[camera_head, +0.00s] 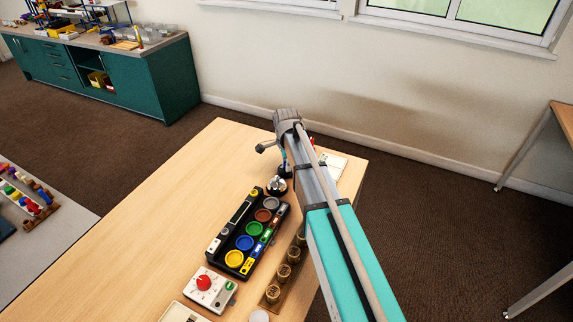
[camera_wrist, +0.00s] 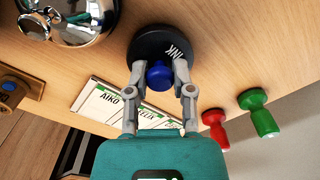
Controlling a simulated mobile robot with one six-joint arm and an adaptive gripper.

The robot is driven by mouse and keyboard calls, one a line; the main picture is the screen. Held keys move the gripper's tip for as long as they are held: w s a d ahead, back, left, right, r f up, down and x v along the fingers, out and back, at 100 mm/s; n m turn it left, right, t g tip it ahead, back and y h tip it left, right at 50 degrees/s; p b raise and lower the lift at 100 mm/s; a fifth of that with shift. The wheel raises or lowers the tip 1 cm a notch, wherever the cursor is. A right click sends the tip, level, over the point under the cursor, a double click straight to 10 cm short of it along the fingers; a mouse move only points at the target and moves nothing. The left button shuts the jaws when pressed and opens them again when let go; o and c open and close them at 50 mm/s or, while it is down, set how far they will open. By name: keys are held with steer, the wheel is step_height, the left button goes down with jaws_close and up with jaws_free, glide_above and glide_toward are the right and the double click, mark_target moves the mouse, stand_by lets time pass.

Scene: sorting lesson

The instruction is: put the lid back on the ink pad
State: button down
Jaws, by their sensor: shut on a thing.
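In the wrist view my gripper (camera_wrist: 158,82) is shut on the blue knob (camera_wrist: 158,72) at the middle of a round black piece (camera_wrist: 150,42) marked INK. This looks like the ink pad's lid with its knob. The fingers stand on either side of the knob. I cannot tell whether the black piece rests on the table or on a pad beneath, or is held just above; no separate pad shows.
A shiny metal bell (camera_wrist: 75,15) stands close by, also seen in the head view (camera_head: 276,186). A black tray (camera_head: 247,205) with coloured discs lies nearer; table's left is clear.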

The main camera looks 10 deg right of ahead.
stand_by(0.9)
steer(key=shift+c, duration=2)
jaws_free()
steer(key=o, duration=0.4)
steer(key=shift+r+p, duration=3.45)
steer(key=shift+p, duration=0.1)
jaws_close()
